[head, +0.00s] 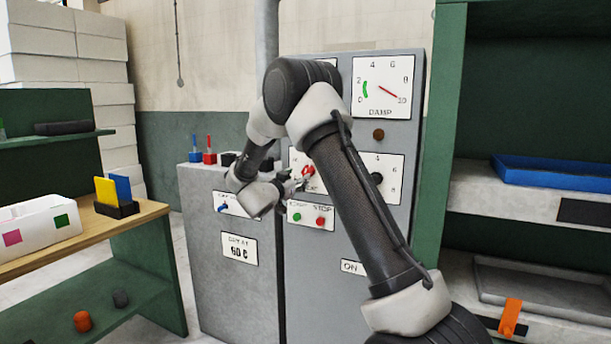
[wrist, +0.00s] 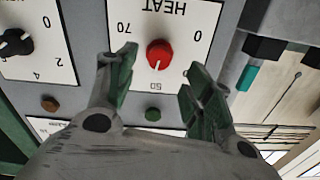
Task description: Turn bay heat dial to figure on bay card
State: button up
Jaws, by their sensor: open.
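The red heat dial (wrist: 160,53) sits on a white plate marked HEAT (wrist: 176,20), upside down in the wrist view. Its white mark points down in that view, towards a figure that seems to read 50. In the head view the dial (head: 309,170) shows just beyond my gripper (head: 288,186). My gripper (wrist: 160,78) is open and empty. Its two fingers stand apart on either side of the dial's lower side in the wrist view, with no clear contact.
A black dial (wrist: 16,42) sits on a neighbouring plate. Green and red START/STOP buttons (head: 309,219) lie below the heat plate. Blue and red levers (head: 209,156) stand on the lower cabinet. A damp gauge (head: 383,88) is above. A green shelf post (head: 440,140) borders the right.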

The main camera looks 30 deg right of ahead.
jog(key=x, duration=0.7)
jog(key=shift+w+d, duration=0.25)
jog(key=shift+d, duration=0.05)
jog(key=shift+c, duration=0.4)
jog(key=c, duration=0.9)
